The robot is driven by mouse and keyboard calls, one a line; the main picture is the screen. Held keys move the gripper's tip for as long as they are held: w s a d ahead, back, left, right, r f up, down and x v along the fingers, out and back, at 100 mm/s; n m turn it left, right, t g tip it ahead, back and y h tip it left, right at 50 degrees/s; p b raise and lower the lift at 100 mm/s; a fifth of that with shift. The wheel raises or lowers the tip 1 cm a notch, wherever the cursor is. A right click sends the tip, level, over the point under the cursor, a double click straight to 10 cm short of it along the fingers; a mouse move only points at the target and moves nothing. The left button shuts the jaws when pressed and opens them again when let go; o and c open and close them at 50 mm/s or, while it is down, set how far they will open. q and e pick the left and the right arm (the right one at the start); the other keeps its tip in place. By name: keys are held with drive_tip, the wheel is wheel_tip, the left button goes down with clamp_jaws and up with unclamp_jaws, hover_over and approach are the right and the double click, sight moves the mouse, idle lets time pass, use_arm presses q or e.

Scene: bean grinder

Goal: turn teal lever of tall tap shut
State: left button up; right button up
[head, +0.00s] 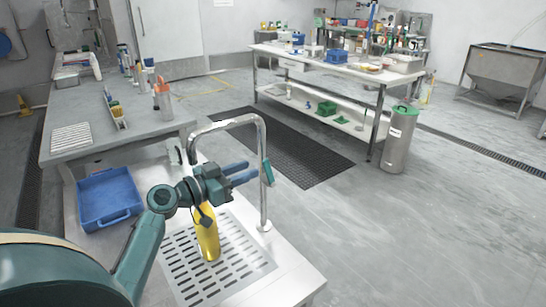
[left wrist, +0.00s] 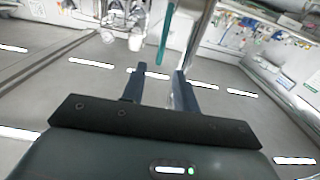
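The tall tap (head: 263,205) is a bent metal pipe standing at the right edge of the drain counter. Its teal lever (head: 268,172) sits on the upright pipe and hangs steeply. My left gripper (head: 251,173) reaches from the left, with its two blue fingers apart and pointing at the lever. In the left wrist view, the teal lever (left wrist: 165,38) and the pipe (left wrist: 196,45) show ahead of the open fingertips (left wrist: 158,80). The space between the fingers looks empty. I cannot tell whether a finger touches the pipe. My right gripper is not in view.
A yellow bottle (head: 208,246) stands on the slotted drain plate (head: 238,262) below my left gripper. A blue tray (head: 108,190) lies to the left on the counter. A green-lidded metal bin (head: 397,145) and a white workbench (head: 335,68) stand farther back.

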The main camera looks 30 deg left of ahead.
sight(273, 176)
use_arm(q)
drive_tip(key=p+x, duration=0.2)
drive_tip(key=x, duration=0.7)
drive_tip(key=shift+c, duration=0.5)
drive_tip(key=shift+s, duration=0.1)
clamp_jaws()
